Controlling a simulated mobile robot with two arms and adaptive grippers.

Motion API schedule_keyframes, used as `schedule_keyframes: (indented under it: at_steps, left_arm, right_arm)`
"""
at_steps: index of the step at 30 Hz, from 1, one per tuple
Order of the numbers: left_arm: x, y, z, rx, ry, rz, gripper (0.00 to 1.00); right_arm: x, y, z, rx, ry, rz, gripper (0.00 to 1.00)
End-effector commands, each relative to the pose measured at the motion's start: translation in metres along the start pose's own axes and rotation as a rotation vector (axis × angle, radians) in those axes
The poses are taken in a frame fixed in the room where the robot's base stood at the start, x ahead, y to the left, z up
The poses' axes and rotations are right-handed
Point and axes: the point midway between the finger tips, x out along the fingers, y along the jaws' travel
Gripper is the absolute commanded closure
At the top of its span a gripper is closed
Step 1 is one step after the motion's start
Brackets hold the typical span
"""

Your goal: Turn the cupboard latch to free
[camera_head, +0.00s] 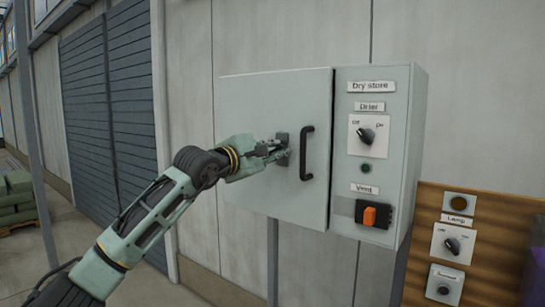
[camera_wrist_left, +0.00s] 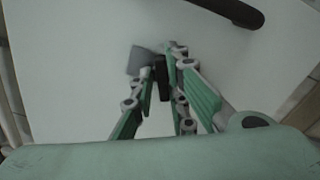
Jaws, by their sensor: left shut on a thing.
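The cupboard (camera_head: 270,95) is a pale grey wall box labelled "Dry store", and its door looks closed. The latch (camera_head: 282,148) is a small dark piece on a grey plate, left of the black door handle (camera_head: 307,152). My left gripper (camera_head: 278,150) reaches in from the left and is shut on the latch. In the left wrist view the gripper (camera_wrist_left: 163,80) has its fingers on either side of the dark latch lever (camera_wrist_left: 162,72), with the grey plate (camera_wrist_left: 140,60) beside it. The fingers partly hide the latch, so its exact angle is unclear. My right gripper is not in view.
Right of the door is a panel with a drier knob (camera_head: 366,135) and an orange vent switch (camera_head: 370,215). A wooden board (camera_head: 425,225) with a lamp knob (camera_head: 453,245) stands lower right. A thin post (camera_head: 35,140) stands at the left. The door handle is close to the gripper.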

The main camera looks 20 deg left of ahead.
Motion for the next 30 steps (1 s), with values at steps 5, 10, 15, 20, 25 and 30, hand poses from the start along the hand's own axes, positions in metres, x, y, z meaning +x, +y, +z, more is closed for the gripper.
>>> schedule_keyframes:
  at_steps: [5,10,15,20,25,30]
  left_arm:
    - [0.0022,-0.0112,-0.0030,0.152,0.005,-0.020,1.00]
    - [0.0024,-0.0117,-0.0032,0.277,0.004,-0.022,1.00]
    - [0.0025,-0.0121,-0.0033,0.369,0.003,-0.022,1.00]
    - [0.0026,-0.0123,-0.0032,0.422,0.002,-0.022,1.00]
    - [0.0027,-0.0127,-0.0033,0.449,0.002,-0.023,1.00]
    - [0.0027,-0.0127,-0.0034,0.457,0.002,-0.023,1.00]
  right_arm:
    - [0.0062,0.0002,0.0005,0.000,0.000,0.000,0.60]
    - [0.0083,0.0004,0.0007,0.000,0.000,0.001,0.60]
    - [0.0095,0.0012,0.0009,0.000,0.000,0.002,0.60]
    - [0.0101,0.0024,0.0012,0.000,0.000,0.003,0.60]
    - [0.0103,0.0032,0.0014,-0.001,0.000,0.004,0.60]
    - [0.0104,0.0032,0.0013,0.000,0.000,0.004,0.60]
